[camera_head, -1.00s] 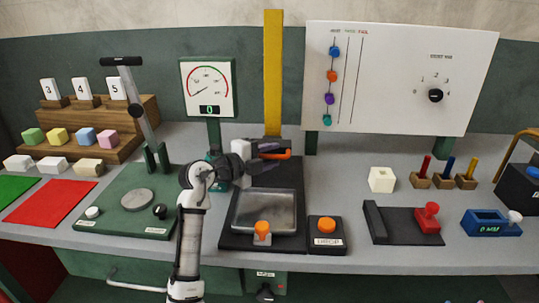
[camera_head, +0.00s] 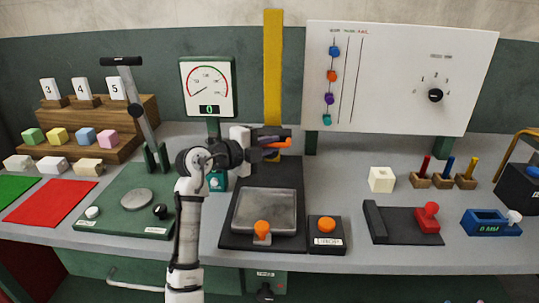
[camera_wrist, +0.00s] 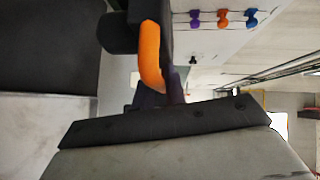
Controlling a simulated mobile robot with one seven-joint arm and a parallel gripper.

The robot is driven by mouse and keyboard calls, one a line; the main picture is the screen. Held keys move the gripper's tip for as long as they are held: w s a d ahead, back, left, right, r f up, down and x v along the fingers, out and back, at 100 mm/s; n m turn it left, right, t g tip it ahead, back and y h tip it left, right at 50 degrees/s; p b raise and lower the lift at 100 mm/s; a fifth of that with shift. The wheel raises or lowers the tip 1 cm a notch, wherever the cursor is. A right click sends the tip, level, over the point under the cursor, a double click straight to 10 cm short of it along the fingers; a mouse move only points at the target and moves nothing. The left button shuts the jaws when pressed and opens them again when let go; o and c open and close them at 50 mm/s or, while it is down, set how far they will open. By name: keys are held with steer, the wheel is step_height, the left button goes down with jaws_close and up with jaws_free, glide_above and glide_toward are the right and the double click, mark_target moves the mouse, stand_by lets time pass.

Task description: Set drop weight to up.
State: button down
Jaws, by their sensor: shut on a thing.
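The drop weight (camera_head: 264,132) is a dark block on the tall yellow column, with an orange handle (camera_head: 286,143) at its front right. My gripper (camera_head: 275,147) reaches in from the left and is shut on the orange handle. The weight is held well above the square metal plate (camera_head: 264,211) on the dark press base. In the wrist view the orange handle (camera_wrist: 150,55) runs down between the dark weight and my finger. My gripper partly hides the weight and the lower column.
A dial gauge (camera_head: 208,88) stands left of the column and a white board (camera_head: 400,75) hangs to the right. An orange knob (camera_head: 261,229) is at the plate's front, and a box with an orange button (camera_head: 327,225) sits beside the base. Space above the plate is clear.

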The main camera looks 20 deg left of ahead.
step_height(320, 180, up, 22)
steer(key=p, duration=0.5)
steer(key=shift+f, duration=0.25)
steer(key=shift+a, duration=0.1)
steer(key=c, duration=1.7)
jaws_free()
steer(key=shift+o, duration=1.2)
steer(key=shift+f, duration=0.15)
steer(key=b+v, duration=0.3)
steer(key=v, duration=1)
steer(key=shift+s+b, duration=0.35)
steer(key=shift+b, duration=0.05)
